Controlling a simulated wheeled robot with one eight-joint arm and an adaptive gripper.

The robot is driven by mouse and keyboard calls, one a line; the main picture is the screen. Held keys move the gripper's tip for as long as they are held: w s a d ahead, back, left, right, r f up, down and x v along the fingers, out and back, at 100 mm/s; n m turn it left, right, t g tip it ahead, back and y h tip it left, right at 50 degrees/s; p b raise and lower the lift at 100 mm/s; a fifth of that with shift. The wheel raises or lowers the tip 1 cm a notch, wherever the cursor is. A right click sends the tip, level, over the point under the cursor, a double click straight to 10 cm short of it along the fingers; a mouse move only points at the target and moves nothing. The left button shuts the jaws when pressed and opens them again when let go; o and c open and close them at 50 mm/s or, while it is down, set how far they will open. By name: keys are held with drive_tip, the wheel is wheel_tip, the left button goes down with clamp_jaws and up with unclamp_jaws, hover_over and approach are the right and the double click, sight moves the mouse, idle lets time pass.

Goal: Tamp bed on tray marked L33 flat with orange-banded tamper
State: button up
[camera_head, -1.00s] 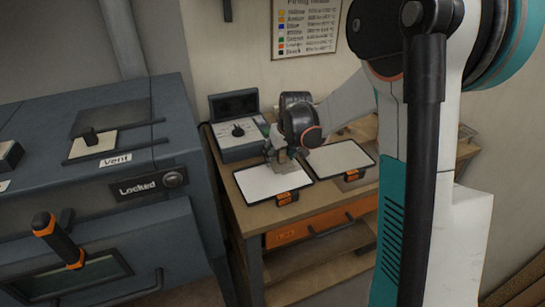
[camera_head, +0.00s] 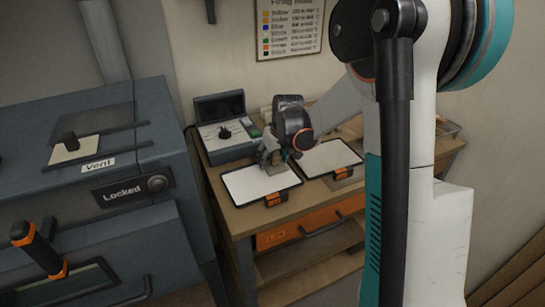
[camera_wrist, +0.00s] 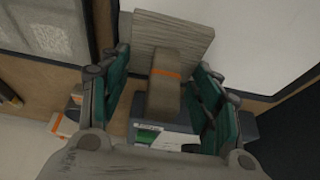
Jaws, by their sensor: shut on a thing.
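My gripper (camera_head: 272,158) is low over the back right part of the left tray (camera_head: 242,196) in the head view. In the wrist view my gripper's teal fingers (camera_wrist: 161,82) are shut on the tamper (camera_wrist: 165,73), around its brown handle with an orange band. The tamper's grey, ridged block (camera_wrist: 155,34) shows beyond the fingers and overlaps a pale tray surface. I cannot tell whether it touches that surface. A second tray (camera_head: 331,158) lies to the right, also pale and dark-rimmed. Both trays have orange-marked front tags, too small to read.
A control box (camera_head: 224,135) stands at the back left of the wooden bench (camera_head: 222,217). A dark kiln (camera_head: 95,205) labelled Locked fills the left. An orange drawer (camera_head: 300,229) is below the bench top. A colour chart (camera_head: 290,28) hangs behind.

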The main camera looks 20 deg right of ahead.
drive_tip(key=shift+f, duration=0.35)
idle(1.1)
drive_tip(key=shift+r, duration=0.1)
drive_tip(key=shift+r+p, duration=0.55)
drive_tip(key=shift+r, duration=0.45)
drive_tip(key=shift+r, duration=0.1)
drive_tip(key=shift+r+p, duration=1.4)
drive_tip(key=shift+r, duration=0.55)
